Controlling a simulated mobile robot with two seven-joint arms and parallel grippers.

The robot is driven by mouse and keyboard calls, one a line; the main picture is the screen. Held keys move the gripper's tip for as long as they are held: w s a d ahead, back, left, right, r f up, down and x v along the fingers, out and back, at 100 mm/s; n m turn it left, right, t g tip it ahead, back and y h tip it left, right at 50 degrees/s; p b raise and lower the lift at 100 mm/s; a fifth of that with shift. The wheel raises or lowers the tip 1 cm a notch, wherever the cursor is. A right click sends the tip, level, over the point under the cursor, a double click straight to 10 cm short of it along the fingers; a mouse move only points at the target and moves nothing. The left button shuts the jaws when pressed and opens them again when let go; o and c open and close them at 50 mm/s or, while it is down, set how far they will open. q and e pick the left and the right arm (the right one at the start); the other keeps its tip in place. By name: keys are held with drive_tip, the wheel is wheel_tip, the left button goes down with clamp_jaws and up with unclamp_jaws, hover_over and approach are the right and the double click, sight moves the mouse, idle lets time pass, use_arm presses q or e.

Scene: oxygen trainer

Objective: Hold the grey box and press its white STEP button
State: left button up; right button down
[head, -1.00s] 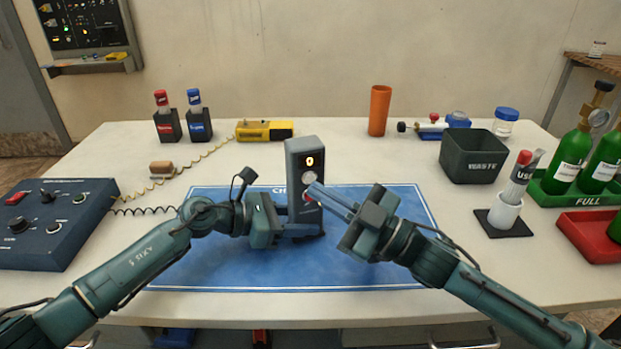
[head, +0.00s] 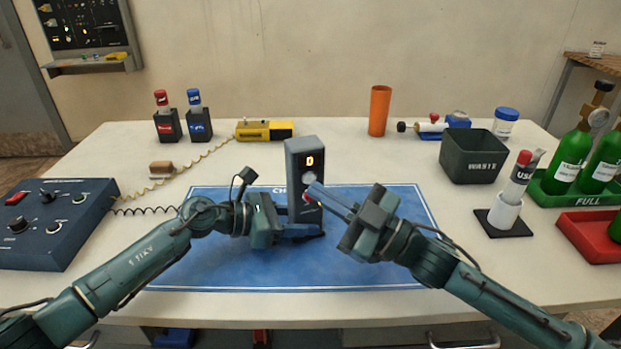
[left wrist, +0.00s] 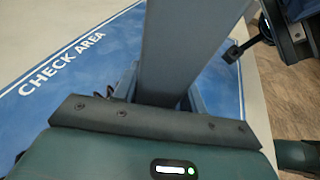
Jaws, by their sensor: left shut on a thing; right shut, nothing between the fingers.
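The grey box (head: 300,150) stands upright on the blue mat, with a lit orange character on its display (head: 310,161). The white STEP button (head: 309,177) shows just below the display, and a red spot shows under it, partly covered. My left gripper (head: 300,232) is shut on the lower part of the box. In the left wrist view the grey box (left wrist: 183,45) rises between the fingers. My right gripper (head: 313,189) is shut and empty, its fingertips at the box's front just below the white button. I cannot tell whether they touch it.
The blue mat (head: 385,270) lies under both grippers. A blue control box (head: 50,225) with a coiled cord is at left. A waste bin (head: 474,157), an orange cup (head: 379,110) and a white holder (head: 504,214) stand to the right.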

drive_tip(key=shift+w+a, duration=0.15)
drive_tip(key=shift+w, duration=0.25)
drive_tip(key=shift+w+a, duration=0.1)
drive_tip(key=shift+w, duration=0.3)
idle(0.8)
drive_tip(key=shift+s, duration=0.15)
drive_tip(key=shift+s+d, duration=0.25)
drive_tip(key=shift+s, duration=0.4)
drive_tip(key=shift+s+d, duration=0.25)
drive_tip(key=shift+s, duration=0.55)
drive_tip(key=shift+s+d, duration=0.25)
drive_tip(key=shift+s, duration=0.55)
drive_tip(key=shift+s+d, duration=0.25)
drive_tip(key=shift+s, duration=0.55)
drive_tip(key=shift+s, duration=0.1)
idle(0.8)
